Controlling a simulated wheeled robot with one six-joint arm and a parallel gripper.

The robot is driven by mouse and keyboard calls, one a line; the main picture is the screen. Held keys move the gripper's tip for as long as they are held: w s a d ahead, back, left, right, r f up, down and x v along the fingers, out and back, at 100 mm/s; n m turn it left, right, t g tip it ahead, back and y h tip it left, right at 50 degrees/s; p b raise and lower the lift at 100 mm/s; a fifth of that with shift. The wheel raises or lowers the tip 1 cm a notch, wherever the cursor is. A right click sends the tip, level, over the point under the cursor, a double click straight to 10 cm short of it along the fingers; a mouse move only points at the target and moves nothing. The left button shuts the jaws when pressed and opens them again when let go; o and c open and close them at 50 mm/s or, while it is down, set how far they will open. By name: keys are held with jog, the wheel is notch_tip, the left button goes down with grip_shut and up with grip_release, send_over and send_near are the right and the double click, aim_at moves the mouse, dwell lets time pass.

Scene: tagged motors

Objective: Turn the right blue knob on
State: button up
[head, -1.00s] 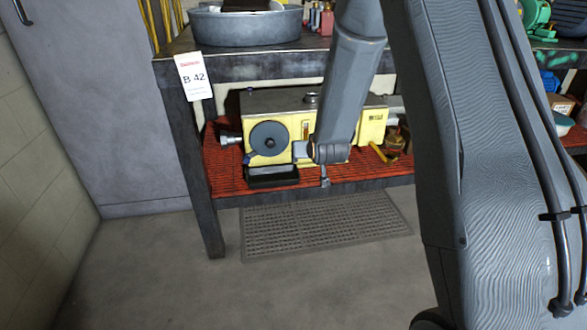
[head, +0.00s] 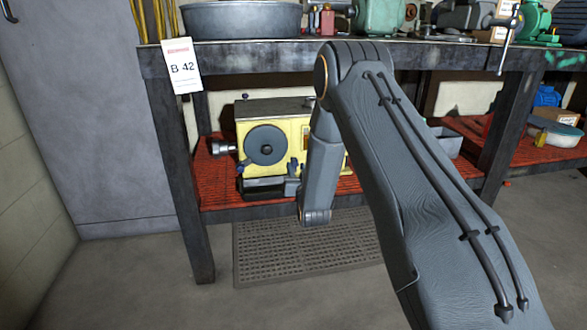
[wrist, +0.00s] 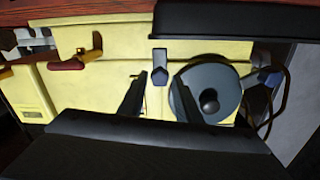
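The yellow machine (head: 290,130) stands on the red lower shelf, with a large grey disc (head: 265,145) on its front. The right blue knob (head: 293,166) shows just right of the disc. A second blue knob (head: 245,162) is at the disc's left. The wrist view is upside down: the right blue knob (wrist: 160,62) appears left of the disc (wrist: 212,90), and the other knob (wrist: 266,76) right of it. My gripper (wrist: 160,78) is open and empty, with its fingers either side of the right knob's line. Contact is not visible.
A black tray (wrist: 235,20) juts out below the disc, close to my gripper. A red-handled yellow valve (wrist: 68,64) is at the left in the wrist view. The bench top (head: 240,55) overhangs the shelf, and a table leg (head: 180,180) stands at left.

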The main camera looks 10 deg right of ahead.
aim_at(295, 165)
jog(key=shift+w+b, duration=0.65)
jog(key=shift+w, duration=1.55)
jog(key=shift+c, duration=0.3)
jog(key=c, duration=0.7)
